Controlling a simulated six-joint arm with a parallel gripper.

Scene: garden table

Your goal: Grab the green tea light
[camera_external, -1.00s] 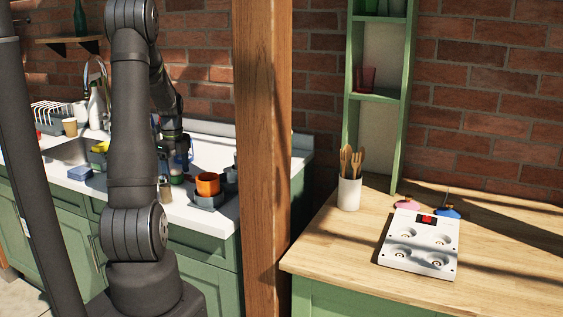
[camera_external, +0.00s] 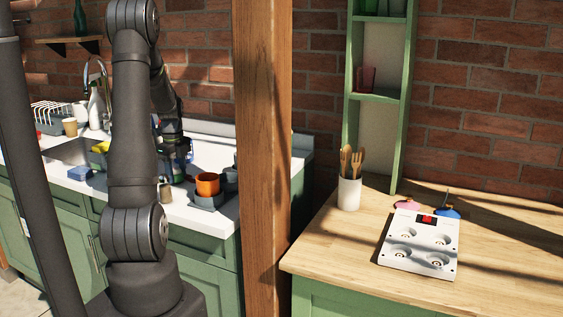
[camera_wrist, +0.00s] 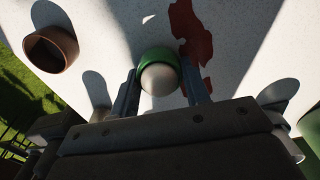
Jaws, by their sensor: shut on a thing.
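The green tea light (camera_wrist: 160,60) has a green rim around a pale, rounded middle. In the wrist view it sits between the two fingers of my gripper (camera_wrist: 163,85), which is shut on it. The white counter lies under it; I cannot tell whether the tea light touches the counter. In the external view my gripper (camera_external: 178,165) is low over the white counter beside the sink, and the tea light is mostly hidden there.
An orange pot (camera_external: 207,184) stands in a grey tray (camera_external: 209,201) right of my gripper. A small brown cup (camera_external: 165,193) stands near the counter's front edge. A blue sponge (camera_external: 80,173) lies to the left. A wooden post (camera_external: 262,150) rises on the right.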

